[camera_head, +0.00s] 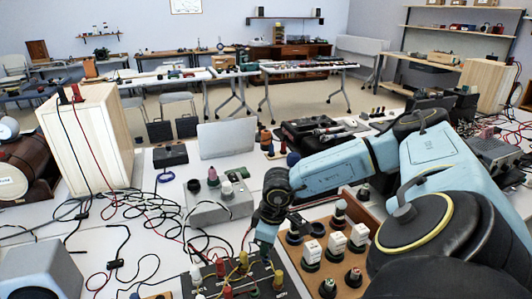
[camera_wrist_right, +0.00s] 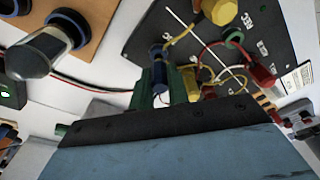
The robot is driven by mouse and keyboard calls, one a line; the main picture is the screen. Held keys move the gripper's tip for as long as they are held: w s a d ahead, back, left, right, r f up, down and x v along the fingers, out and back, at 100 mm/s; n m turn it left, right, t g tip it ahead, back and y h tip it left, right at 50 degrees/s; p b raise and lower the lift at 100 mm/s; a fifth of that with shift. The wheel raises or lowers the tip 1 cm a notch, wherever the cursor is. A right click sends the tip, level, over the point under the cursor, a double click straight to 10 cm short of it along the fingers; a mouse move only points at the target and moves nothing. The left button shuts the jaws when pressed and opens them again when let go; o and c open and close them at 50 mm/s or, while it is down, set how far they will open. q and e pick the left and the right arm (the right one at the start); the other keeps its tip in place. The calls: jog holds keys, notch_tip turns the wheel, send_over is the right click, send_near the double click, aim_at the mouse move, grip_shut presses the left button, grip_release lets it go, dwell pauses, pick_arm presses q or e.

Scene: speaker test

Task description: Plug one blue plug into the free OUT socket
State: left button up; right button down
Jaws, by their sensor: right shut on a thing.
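My right gripper (camera_head: 264,244) is low over the right part of the black socket panel (camera_head: 235,284). In the right wrist view its jaws (camera_wrist_right: 168,82) are shut on a blue plug (camera_wrist_right: 158,60), held at the edge of the panel (camera_wrist_right: 190,35). Whether the plug's tip is in a socket is hidden. Red, yellow and green plugs with leads sit in the panel, among them a red plug (camera_wrist_right: 262,75) and a yellow plug (camera_wrist_right: 219,10). I cannot make out which socket is the free OUT one. My left gripper is not in view.
A wooden board with several tubes (camera_head: 325,245) stands just right of the panel. A grey box with knobs (camera_head: 218,205) stands behind it. Loose cables (camera_head: 115,235) cover the table at left, near a wooden speaker cabinet (camera_head: 105,140) and a grey cube (camera_head: 40,270).

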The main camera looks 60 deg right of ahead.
jog(key=shift+f+b, duration=0.45)
jog(key=shift+f, duration=0.15)
jog(key=shift+d+f, duration=0.15)
jog(key=shift+f, duration=0.25)
jog(key=shift+s+f+b, duration=0.1)
jog(key=shift+f+b, duration=0.05)
jog(key=shift+b, duration=0.15)
jog(key=c, duration=1.3)
grip_release()
